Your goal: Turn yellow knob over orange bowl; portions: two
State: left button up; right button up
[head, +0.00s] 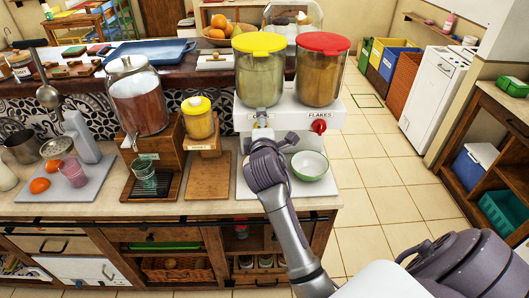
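A white dispenser (288,113) stands on the counter with a yellow-lidded canister (260,72) on its left and a red-lidded canister (322,69) on its right. The right outlet has a red knob (319,126). No yellow knob shows; my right gripper (262,122) is at the left outlet and covers that spot. The fingers are small and I cannot tell if they are open or shut. No orange bowl is visible; my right arm hides most of the area below the left outlet. My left gripper is out of view.
Left of the dispenser are a small yellow-lidded jar (198,119) on a wooden stand, a large drink jar (138,100) and a glass (144,173). A bare wooden board (209,178) lies on the counter (100,208). Floor is free at right.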

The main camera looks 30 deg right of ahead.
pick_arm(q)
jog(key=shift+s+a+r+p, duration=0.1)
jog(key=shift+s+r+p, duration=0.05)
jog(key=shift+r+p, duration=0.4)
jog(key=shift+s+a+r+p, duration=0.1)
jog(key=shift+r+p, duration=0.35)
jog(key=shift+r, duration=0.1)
pick_arm(e)
jog(key=f+v, duration=0.2)
jog(key=v, duration=1.1)
jog(key=shift+s+a+r, duration=0.3)
jog(key=shift+s, duration=0.1)
pick_arm(q)
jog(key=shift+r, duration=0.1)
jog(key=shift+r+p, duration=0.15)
jog(key=shift+p, duration=0.15)
